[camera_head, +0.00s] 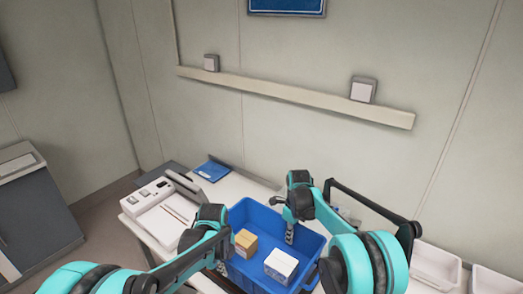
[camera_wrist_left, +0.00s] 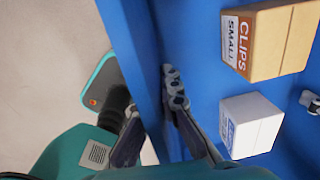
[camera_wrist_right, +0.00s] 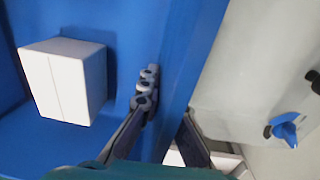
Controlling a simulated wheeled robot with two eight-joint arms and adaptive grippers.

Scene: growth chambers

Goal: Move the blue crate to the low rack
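The blue crate (camera_head: 245,276) is at the near edge of the table, and holds a cardboard box (camera_head: 245,243) marked "CLIPS SMALL" and a white box (camera_head: 281,266). Both boxes also show in the left wrist view, the cardboard box (camera_wrist_left: 268,42) and the white box (camera_wrist_left: 250,126). My left gripper (camera_wrist_left: 160,95) has one finger inside and one outside a crate wall, shut on it. My right gripper (camera_wrist_right: 155,95) straddles another wall in the same way, with its outer fingertip hidden. I cannot tell whether the crate rests on the table.
The table (camera_head: 232,186) carries a white device (camera_head: 152,193), papers (camera_head: 170,217) and a blue clipboard (camera_head: 212,170) left of the crate. White trays (camera_head: 436,264) are at the right. A grey cabinet (camera_head: 35,215) stands at the far left. A wall rail (camera_head: 290,95) runs behind.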

